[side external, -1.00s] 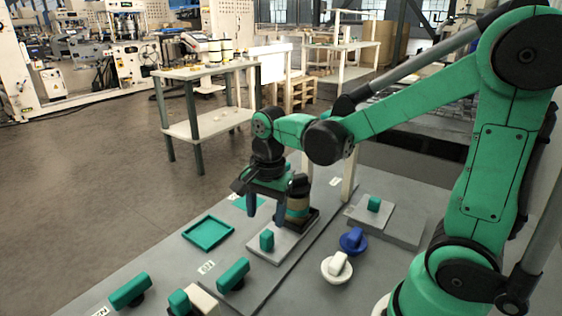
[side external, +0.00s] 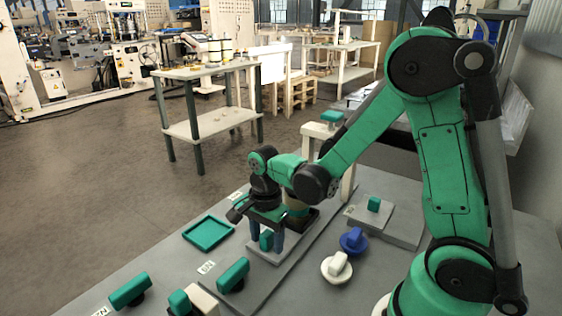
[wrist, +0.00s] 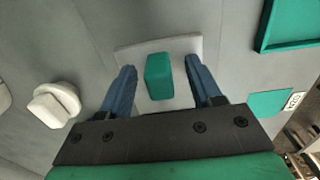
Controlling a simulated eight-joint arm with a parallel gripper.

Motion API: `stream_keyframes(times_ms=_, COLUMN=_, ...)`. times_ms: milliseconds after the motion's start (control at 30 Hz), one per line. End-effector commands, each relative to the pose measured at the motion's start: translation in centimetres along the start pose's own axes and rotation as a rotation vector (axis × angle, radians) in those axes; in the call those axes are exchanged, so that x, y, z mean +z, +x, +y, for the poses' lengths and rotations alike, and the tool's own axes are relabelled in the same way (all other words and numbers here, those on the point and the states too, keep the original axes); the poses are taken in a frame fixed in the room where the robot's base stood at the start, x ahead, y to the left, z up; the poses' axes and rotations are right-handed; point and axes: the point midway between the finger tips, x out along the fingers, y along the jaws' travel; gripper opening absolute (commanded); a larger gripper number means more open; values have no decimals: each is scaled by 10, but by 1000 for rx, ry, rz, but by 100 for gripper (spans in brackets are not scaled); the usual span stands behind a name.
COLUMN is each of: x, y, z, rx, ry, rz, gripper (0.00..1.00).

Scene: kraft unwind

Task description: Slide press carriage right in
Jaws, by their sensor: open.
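A light grey carriage plate (side external: 262,256) with an upright green block handle (side external: 266,241) sits on the grey bench. In the wrist view the plate (wrist: 190,45) and handle (wrist: 158,76) lie straight between my fingers. My gripper (side external: 267,236) is open, pointing down, with its blue fingers on either side of the handle. In the wrist view gaps show between the handle and both fingers of my gripper (wrist: 160,68). A dark-based cylinder (side external: 297,208) stands at the plate's far end, partly hidden by my wrist.
A second plate with a green block (side external: 373,204) lies to the right. Blue (side external: 353,240) and white (side external: 337,267) knobs stand nearer. Green bar handles (side external: 233,274) are at the front left, and a green tray (side external: 208,233) is left. A post (side external: 349,180) rises behind.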

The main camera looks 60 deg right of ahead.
Motion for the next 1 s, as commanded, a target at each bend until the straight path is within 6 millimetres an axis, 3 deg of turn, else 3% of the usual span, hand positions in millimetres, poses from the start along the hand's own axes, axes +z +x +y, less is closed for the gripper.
stream_keyframes(times_ms=67, x=0, y=0, z=0, rx=0, ry=0, rz=0, gripper=55)
stream_keyframes(times_ms=200, x=0, y=0, z=0, rx=0, ry=0, rz=0, gripper=15)
stream_keyframes(times_ms=267, x=0, y=0, z=0, rx=0, ry=0, rz=0, gripper=0)
stream_keyframes(times_ms=1000, x=0, y=0, z=0, rx=0, ry=0, rz=0, gripper=0)
